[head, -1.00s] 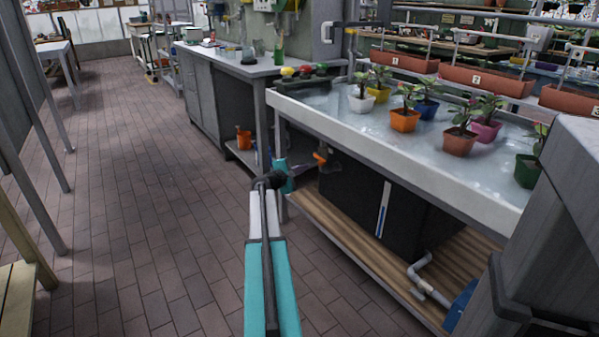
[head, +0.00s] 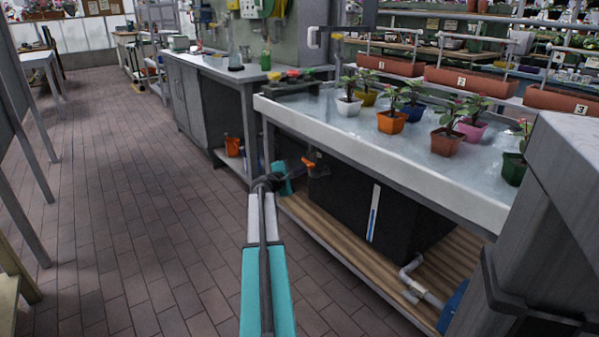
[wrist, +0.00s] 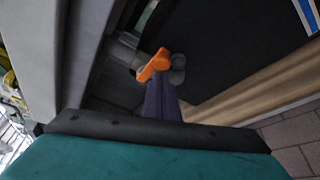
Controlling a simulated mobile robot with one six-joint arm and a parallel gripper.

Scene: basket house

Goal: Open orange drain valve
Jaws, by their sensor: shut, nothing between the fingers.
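The orange drain valve handle (head: 309,162) is under the near left end of the flooded plant bench. In the wrist view the orange handle (wrist: 153,65) lies slanted, beside grey pipe fittings. My gripper (wrist: 160,84) is shut and empty, its dark fingers pointing at the handle. The fingertips look very close to the handle's lower side; I cannot tell whether they touch. In the head view my gripper (head: 299,168) is small and dark, just left of the handle, and partly hidden by my arm. The valve body is mostly hidden.
The bench's tray (head: 375,150) holds several potted plants. Below are a black tank (head: 345,205) and a slatted wooden shelf (head: 345,252) with a grey pipe (head: 411,280). A grey cabinet (head: 196,100) stands behind left. The brick floor at left is clear.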

